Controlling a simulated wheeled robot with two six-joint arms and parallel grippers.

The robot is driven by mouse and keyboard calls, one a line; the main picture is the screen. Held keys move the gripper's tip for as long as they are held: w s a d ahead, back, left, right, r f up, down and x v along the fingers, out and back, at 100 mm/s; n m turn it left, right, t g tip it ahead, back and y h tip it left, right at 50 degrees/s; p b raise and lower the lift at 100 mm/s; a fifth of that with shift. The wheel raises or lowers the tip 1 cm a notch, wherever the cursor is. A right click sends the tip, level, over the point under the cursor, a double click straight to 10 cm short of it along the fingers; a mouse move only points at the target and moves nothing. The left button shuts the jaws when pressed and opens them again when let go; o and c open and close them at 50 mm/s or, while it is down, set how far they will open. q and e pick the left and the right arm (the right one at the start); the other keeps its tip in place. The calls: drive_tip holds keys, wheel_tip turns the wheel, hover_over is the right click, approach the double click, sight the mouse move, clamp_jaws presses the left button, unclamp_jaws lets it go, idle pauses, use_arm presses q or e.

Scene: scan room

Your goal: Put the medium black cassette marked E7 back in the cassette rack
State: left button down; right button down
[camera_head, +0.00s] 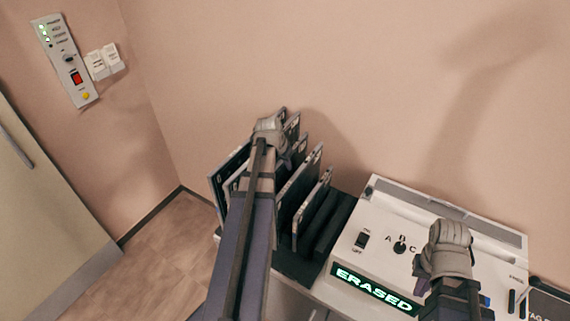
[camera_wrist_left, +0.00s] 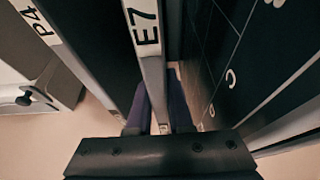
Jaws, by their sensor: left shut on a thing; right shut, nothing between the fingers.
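The black cassette marked E7 (camera_wrist_left: 148,42) shows its pale labelled edge in the left wrist view. It stands between the purple fingers of my left gripper (camera_head: 271,133), which is shut on it. In the head view my left arm and gripper hide most of this cassette. My left gripper is over the cassette rack (camera_head: 297,268), among other upright cassettes. I cannot tell whether E7 is fully seated in a slot. My right gripper (camera_head: 447,250) is shut and empty above the white console.
A cassette marked P4 (camera_wrist_left: 45,25) stands left of E7 in the left wrist view; a dark panel with white marks (camera_wrist_left: 240,70) is to its right. Rack slots at the right (camera_head: 337,222) look empty. The console (camera_head: 385,205) beside the rack has a lit ERASED display (camera_head: 375,288).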

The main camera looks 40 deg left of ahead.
sight(280, 161)
use_arm(q)
drive_tip(key=shift+f+b, duration=0.6)
drive_tip(key=shift+f, duration=0.1)
drive_tip(key=shift+f, duration=0.1)
drive_tip(key=c, duration=0.7)
unclamp_jaws()
drive_tip(key=shift+c, duration=0.2)
drive_tip(key=p+v, duration=0.7)
drive_tip(key=v, duration=0.1)
